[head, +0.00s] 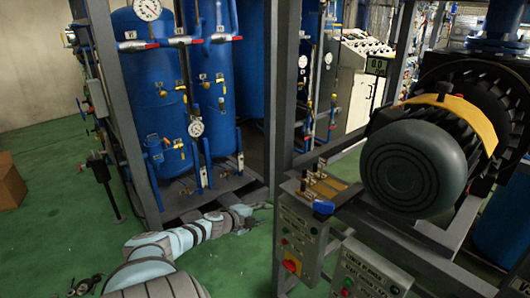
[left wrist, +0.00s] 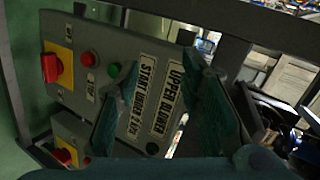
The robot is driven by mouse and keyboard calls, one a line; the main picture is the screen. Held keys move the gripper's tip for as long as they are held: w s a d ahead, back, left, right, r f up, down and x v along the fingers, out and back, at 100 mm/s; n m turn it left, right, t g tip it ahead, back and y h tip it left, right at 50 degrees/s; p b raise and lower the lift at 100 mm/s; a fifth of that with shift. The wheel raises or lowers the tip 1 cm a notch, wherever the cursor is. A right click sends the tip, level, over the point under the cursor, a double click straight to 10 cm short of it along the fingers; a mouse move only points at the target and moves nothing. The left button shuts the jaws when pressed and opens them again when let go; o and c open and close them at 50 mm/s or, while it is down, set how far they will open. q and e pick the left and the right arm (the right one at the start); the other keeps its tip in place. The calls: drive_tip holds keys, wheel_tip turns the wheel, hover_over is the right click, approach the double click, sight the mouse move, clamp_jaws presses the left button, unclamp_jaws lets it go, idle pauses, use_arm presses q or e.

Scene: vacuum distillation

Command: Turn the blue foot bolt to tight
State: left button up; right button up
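The blue foot bolt (head: 323,207) shows as a small blue piece at the front edge of the motor's mounting base, below and left of the big motor (head: 412,165). I cannot make out the bolt in the left wrist view. The right gripper is not in view.
The control box (head: 300,232) with buttons and a red-yellow switch hangs below the bolt; its panel (left wrist: 110,85) fills much of the left wrist view. A grey upright post (head: 283,110) stands close to the gripper. Blue tanks (head: 150,90) stand left. Green floor is open at lower left.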

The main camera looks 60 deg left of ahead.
use_arm(q)
drive_tip(key=s+d+f+n+g, duration=0.1)
drive_tip(key=s+d+f+n, duration=0.1)
drive_tip(key=d+f, duration=0.3)
drive_tip(key=s+d+f+n+p, duration=0.1)
drive_tip(key=s+d+f+n, duration=0.1)
drive_tip(key=d+f, duration=0.3)
wheel_tip(320, 180, down, 4)
drive_tip(key=shift+s+d+f+n+g, duration=0.2)
drive_tip(key=shift+s+d+n+g, duration=0.15)
drive_tip(key=shift+s, duration=0.3)
